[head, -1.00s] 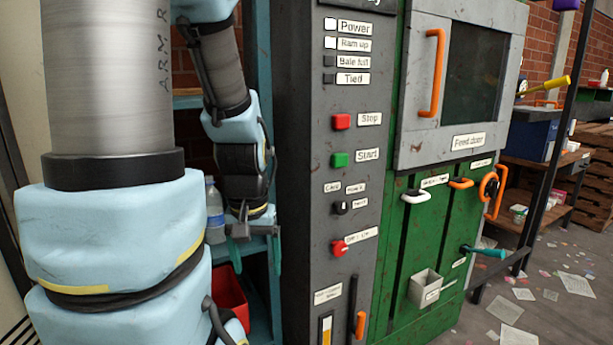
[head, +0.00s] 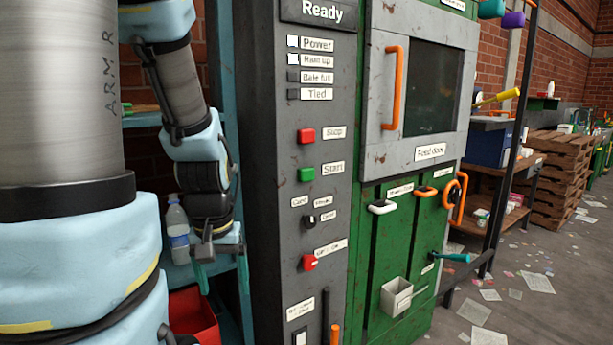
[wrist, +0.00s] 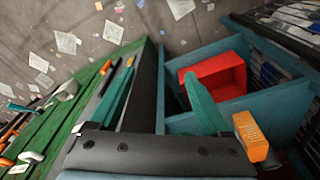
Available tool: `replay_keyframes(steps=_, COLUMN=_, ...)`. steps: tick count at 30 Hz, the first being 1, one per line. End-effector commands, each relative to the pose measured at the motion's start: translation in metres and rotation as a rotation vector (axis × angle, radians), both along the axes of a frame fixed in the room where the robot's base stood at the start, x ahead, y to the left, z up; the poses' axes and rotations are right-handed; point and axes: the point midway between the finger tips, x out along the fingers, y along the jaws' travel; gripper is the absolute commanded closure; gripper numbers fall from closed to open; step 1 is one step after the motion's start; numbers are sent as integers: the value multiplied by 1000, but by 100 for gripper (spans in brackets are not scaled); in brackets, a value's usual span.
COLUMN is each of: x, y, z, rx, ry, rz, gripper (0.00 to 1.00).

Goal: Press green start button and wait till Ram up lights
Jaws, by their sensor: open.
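The green start button (head: 306,174) is on the machine's dark grey panel (head: 265,200), beside its "Start" label. The "Ram up" lamp (head: 293,59) is white and looks lit, as does the "Power" lamp (head: 293,41). The lamps for "Bale full" and "Tied" are dark. The display (head: 320,13) above reads "Ready". My gripper (head: 220,268) is open and empty, pointing down to the left of the panel, lower than the start button and clear of it. In the wrist view, a teal finger (wrist: 205,105) shows over the shelf area.
A teal shelf rack with a water bottle (head: 177,230) and a red bin (head: 194,318) stands near my gripper. Papers litter the floor at right.

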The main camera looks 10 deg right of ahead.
Motion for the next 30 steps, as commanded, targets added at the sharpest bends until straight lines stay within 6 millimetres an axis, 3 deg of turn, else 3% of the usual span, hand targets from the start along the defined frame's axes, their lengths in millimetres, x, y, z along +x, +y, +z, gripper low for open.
replay_keyframes(steps=2, x=0, y=0, z=0, rx=0, ry=0, rz=0, gripper=26)
replay_keyframes(steps=21, x=0, y=0, z=0, rx=0, ry=0, rz=0, gripper=98)
replay_keyframes(steps=30, x=0, y=0, z=0, rx=0, ry=0, rz=0, gripper=100)
